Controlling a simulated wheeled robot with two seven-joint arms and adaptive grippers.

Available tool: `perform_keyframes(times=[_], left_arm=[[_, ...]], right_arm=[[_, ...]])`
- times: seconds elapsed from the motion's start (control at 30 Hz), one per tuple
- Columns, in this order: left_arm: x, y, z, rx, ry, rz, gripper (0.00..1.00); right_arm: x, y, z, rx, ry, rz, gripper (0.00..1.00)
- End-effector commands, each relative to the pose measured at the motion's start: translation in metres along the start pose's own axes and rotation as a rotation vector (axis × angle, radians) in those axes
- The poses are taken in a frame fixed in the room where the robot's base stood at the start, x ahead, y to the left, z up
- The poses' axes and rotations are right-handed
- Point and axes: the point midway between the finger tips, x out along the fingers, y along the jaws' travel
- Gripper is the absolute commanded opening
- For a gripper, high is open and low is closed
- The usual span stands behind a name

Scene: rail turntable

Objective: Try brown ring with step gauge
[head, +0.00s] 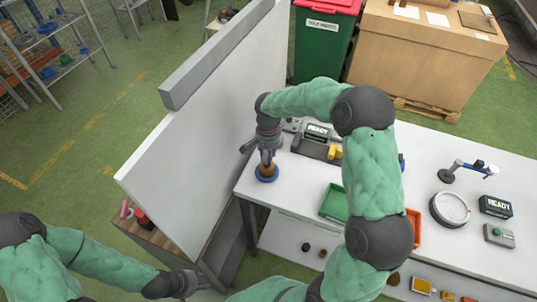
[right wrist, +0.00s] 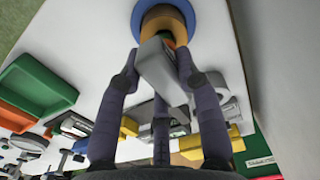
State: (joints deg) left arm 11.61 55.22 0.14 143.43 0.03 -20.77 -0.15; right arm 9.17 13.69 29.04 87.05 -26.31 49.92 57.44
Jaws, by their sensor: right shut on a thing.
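My right gripper (head: 266,154) points down over the left end of the white table. In the right wrist view its fingers (right wrist: 158,70) close around a grey block-like part (right wrist: 168,72), apparently the handle of the step gauge. Beyond the fingertips are a brown ring-shaped band (right wrist: 163,20) and a wider blue disc (right wrist: 138,18), with a bit of green and orange between. In the head view the brown part (head: 266,169) sits within the blue rim (head: 266,179). I cannot tell whether they touch the table. My left gripper (head: 188,284) is low at the left; its fingers are unclear.
A white partition (head: 215,120) stands close left of my right gripper. Bare tabletop lies between the blue rim and green tray.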

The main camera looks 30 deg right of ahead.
Motion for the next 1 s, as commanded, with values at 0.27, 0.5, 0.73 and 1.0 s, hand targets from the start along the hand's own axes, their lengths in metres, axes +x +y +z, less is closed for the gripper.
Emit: perform_keyframes(times=[0.27,0.5,0.73,1.0], left_arm=[[0.0,0.0,0.0,0.0,0.0,0.0,0.4],[0.0026,-0.0009,-0.0001,0.0,0.0,0.0,0.4],[0.0053,-0.0019,-0.0002,0.0,0.0,0.0,0.4],[0.0051,-0.0018,-0.0002,0.0,0.0,0.0,0.4]], right_arm=[[-0.0003,-0.0001,-0.0002,0.0,0.001,-0.001,0.0],[0.003,-0.0001,-0.0002,0.0,0.001,-0.001,0.0],[0.0065,-0.0001,-0.0003,0.0,0.001,-0.001,0.0],[0.0065,-0.0001,-0.0003,0.0,0.001,-0.001,0.0]])
